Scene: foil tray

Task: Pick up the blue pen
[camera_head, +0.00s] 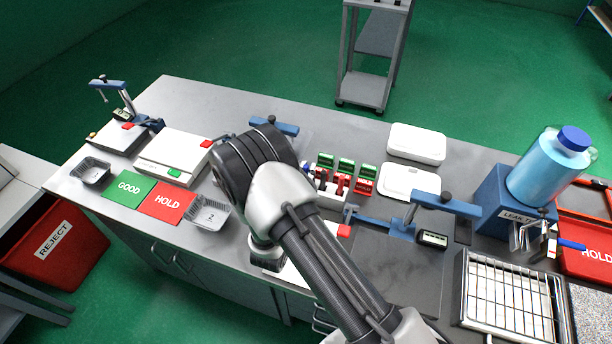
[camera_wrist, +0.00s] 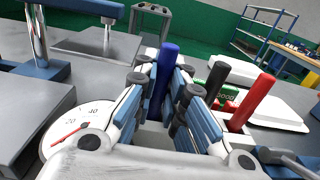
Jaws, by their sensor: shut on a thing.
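My gripper (camera_wrist: 166,88) is shut on the blue pen (camera_wrist: 165,65) in the wrist view. The pen stands roughly upright between the fingers, with its upper part showing above them. Its lower end is hidden by the fingers, so I cannot tell whether it is clear of what is below. A black pen (camera_wrist: 215,80) and a red pen (camera_wrist: 252,100) stand just to the right of the fingers, leaning a little.
A dial gauge (camera_wrist: 75,135) is close on the left in the wrist view. In the head view, red and green blocks (camera_head: 346,167), a blue clamp (camera_head: 445,204) and white boxes (camera_head: 417,143) lie right of my arm. Foil trays (camera_head: 208,213) are at left.

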